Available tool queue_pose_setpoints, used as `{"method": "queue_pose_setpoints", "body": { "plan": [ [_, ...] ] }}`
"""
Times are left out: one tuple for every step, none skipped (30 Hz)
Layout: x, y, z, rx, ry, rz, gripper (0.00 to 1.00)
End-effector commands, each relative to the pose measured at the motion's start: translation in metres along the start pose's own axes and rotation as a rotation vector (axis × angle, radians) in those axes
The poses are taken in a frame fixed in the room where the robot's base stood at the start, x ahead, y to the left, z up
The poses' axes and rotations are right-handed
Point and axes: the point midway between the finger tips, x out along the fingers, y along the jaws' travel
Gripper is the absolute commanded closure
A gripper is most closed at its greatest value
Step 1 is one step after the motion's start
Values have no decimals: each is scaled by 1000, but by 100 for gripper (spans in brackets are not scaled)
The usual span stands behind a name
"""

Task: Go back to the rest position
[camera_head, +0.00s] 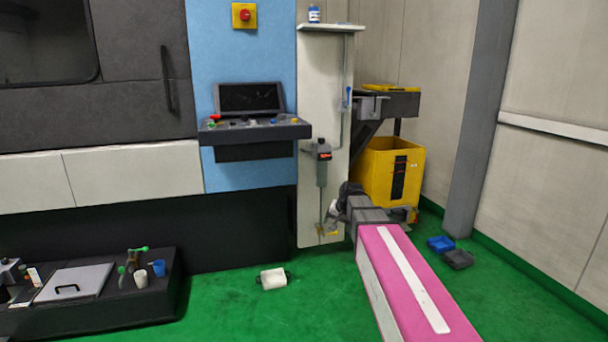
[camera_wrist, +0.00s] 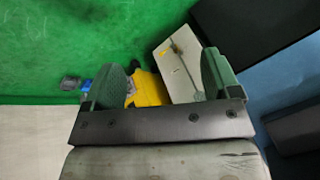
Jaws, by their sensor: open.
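In the head view my pink and grey arm reaches forward from the lower right, towards the white panel (camera_head: 310,90) beside the blue machine front. My gripper (camera_wrist: 163,62) shows clearly in the wrist view, with its two green fingers spread apart and nothing between them. Beyond the fingers lie the green floor, the yellow bin (camera_wrist: 150,90) and the pale panel (camera_wrist: 170,75). In the head view the gripper is small and partly hidden behind the arm's grey end, so its distance from the panel is hard to tell.
A yellow bin (camera_head: 378,170) stands behind my arm. A control console (camera_head: 255,131) juts from the blue machine front (camera_head: 228,60). A white container (camera_head: 273,279) lies on the floor, and blue (camera_head: 440,243) and dark (camera_head: 458,259) trays lie right of my arm. Green floor is open in front.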

Motion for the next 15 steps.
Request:
{"method": "queue_pose_setpoints", "body": {
  "plan": [
    [8,18,30,-20,-31,29,18],
    [13,28,44,-34,-48,45,18],
    [19,39,62,-52,-72,66,18],
    [23,48,75,-66,-90,82,18],
    [26,56,88,-80,-108,96,18],
    [31,68,106,-99,-132,117,18],
    [34,76,119,-113,-151,131,18],
    [36,84,133,-126,-171,144,18],
    [39,94,150,-146,-195,163,18],
    [41,102,163,-158,-214,175,18],
    [42,108,174,-172,-230,186,18],
    [43,117,189,-187,-253,201,18],
    [44,123,198,-198,-268,209,18],
    [44,128,207,-209,-283,218,18],
    [45,134,218,-220,-300,229,18]
  ]
}}
